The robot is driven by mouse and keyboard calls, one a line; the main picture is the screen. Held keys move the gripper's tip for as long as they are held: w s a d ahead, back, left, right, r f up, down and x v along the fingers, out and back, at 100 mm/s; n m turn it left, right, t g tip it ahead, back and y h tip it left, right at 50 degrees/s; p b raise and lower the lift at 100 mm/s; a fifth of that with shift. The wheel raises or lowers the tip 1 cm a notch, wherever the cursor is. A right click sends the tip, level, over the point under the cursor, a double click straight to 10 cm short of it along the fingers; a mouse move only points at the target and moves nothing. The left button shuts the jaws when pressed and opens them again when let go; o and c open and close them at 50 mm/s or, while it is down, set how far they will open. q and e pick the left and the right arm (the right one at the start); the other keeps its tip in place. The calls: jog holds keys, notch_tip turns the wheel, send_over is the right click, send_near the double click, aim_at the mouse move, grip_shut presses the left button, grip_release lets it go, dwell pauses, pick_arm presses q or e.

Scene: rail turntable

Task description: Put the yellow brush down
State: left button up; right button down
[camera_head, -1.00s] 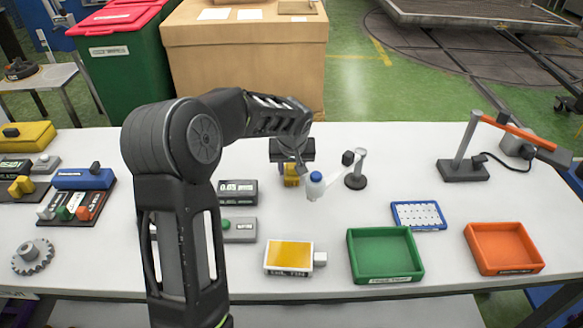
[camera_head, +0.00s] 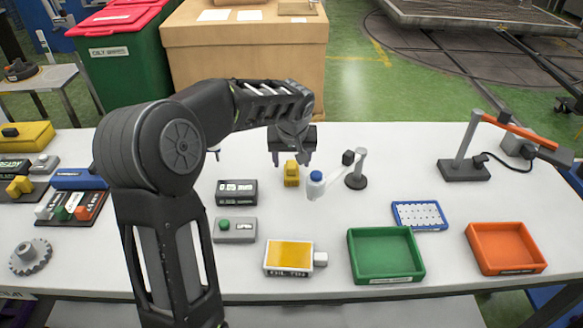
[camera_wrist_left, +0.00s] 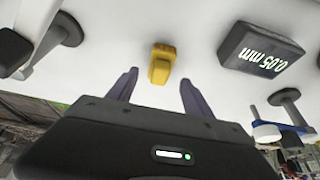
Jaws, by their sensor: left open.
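The yellow brush (camera_head: 291,174) stands on the white table near its middle, left of the blue-capped white bottle. My left gripper (camera_head: 292,160) is open and empty, just above and behind the brush in the head view. In the left wrist view the brush (camera_wrist_left: 161,64) sits on the table beyond the two spread fingertips of the gripper (camera_wrist_left: 158,80), apart from both fingers. My right gripper is not in view.
A blue-capped bottle (camera_head: 316,186) and a small stand (camera_head: 356,170) are close right of the brush. A dark 0.05 mm block (camera_head: 237,192) is to the left. A yellow-topped tin (camera_head: 289,258) and green tray (camera_head: 386,278) lie in front.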

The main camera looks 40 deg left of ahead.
pick_arm(q)
jog(key=v, duration=0.7)
jog(key=shift+b, duration=0.4)
